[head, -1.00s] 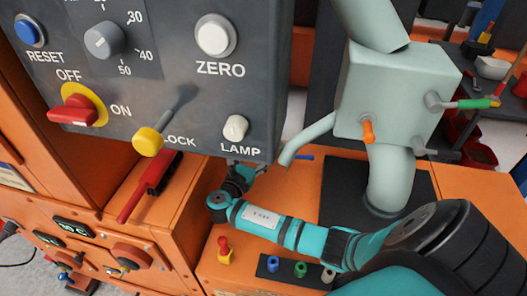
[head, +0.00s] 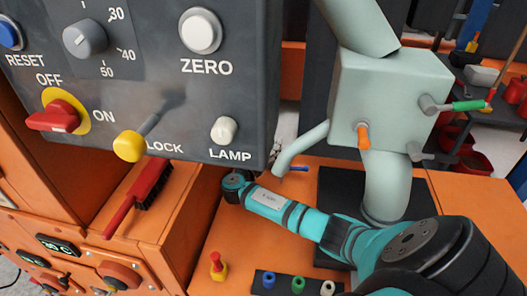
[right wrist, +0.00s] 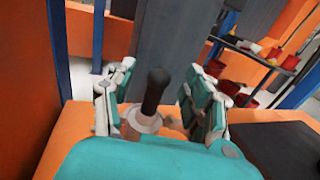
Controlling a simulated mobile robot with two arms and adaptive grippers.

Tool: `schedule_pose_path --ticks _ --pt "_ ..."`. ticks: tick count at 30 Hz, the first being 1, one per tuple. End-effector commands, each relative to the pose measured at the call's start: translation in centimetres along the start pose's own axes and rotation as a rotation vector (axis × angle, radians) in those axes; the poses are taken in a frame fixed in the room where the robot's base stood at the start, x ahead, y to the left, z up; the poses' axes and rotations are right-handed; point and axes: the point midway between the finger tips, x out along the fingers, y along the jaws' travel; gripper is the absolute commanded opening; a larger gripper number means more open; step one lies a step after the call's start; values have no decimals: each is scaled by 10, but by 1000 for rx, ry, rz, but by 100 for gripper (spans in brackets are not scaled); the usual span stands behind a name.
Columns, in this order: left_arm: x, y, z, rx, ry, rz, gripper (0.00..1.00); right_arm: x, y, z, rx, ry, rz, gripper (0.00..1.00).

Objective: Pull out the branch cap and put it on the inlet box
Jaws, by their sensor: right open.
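A black knob on a pale collar (right wrist: 154,92) stands between the fingers of my right gripper (right wrist: 160,70) in the right wrist view. It may be the branch cap, but I cannot tell for sure. The gripper is open, with a finger on each side of the knob. In the head view my right arm reaches left, and its gripper is hidden behind the grey control panel. A pale green box with pipes (head: 385,95) stands to the right; whether it is the inlet box is unclear. My left gripper is not in view.
The grey control panel (head: 180,105) hangs over the upper left. A red brush (head: 140,195) lies on the orange housing. A red-and-yellow piece (head: 218,266) and a dark strip with coloured pegs (head: 314,287) are at the front. A shelf (head: 490,115) stands at right.

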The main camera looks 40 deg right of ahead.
Motion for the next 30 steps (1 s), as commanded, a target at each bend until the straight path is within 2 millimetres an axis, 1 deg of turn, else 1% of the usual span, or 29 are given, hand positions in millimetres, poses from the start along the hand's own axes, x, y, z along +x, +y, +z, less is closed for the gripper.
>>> schedule_pose_path --ticks 9,21,30 --pt "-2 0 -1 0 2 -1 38 3 0 0 0 1 0 53" --pt "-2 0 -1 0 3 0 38 2 0 0 -1 1 -1 1" --pt "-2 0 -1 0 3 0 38 2 -1 0 -1 0 -2 0"
